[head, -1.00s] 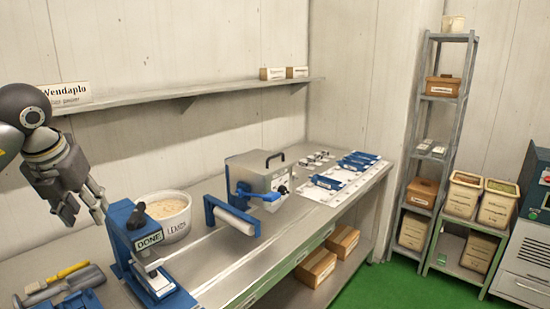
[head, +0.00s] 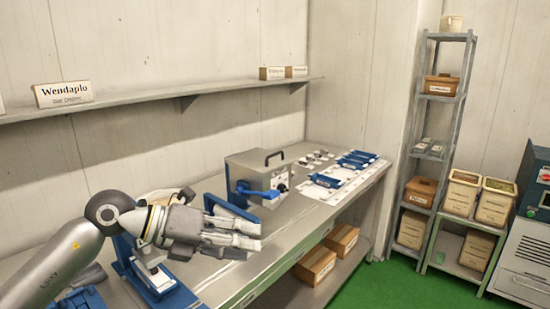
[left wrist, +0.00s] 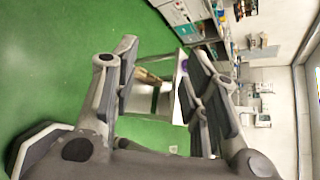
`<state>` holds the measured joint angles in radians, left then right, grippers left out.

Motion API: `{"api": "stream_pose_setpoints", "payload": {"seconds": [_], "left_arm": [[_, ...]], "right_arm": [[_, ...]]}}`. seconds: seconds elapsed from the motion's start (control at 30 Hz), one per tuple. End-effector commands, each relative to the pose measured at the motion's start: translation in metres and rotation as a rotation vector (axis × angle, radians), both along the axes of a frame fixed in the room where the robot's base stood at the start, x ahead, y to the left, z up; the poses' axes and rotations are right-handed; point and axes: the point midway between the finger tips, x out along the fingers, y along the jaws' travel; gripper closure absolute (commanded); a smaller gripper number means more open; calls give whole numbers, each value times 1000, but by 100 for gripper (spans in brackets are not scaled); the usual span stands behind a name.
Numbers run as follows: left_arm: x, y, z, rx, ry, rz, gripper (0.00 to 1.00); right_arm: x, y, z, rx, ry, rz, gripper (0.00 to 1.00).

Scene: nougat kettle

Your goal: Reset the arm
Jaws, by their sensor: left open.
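My left gripper (head: 250,236) is in the head view, above the front part of the steel bench (head: 285,225). It points to the right and holds nothing. In the left wrist view its fingers (left wrist: 158,95) are spread apart with an empty gap between them. My left arm and gripper cover most of the white tub (head: 160,197) and part of the blue roller frame (head: 222,195). The blue press (head: 150,275) stands just below and behind the arm. My right gripper is not in view.
A grey box machine (head: 257,172) with a handle stands mid-bench. Blue trays (head: 355,162) lie at the far end. Cardboard boxes (head: 316,266) sit on the lower shelf. A tall grey rack (head: 440,140) stands at right. The green floor (head: 375,285) is clear in front.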

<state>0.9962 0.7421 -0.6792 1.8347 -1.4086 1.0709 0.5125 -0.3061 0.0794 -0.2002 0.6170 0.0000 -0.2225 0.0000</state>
Motion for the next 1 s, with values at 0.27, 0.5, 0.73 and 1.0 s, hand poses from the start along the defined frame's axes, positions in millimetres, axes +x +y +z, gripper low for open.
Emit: {"api": "stream_pose_setpoints", "payload": {"seconds": [0.27, 0.5, 0.73, 1.0], "left_arm": [[-31, -52, 48, -647, 96, 18, 59], [-15, -16, 66, -1141, 263, 272, 59], [10, 55, 13, -1483, 493, 689, 59], [-11, 128, -128, -1631, 836, 1329, 59]], "right_arm": [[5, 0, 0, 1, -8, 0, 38], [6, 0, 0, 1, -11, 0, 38], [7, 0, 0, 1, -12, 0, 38], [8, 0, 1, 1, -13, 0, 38]]}}
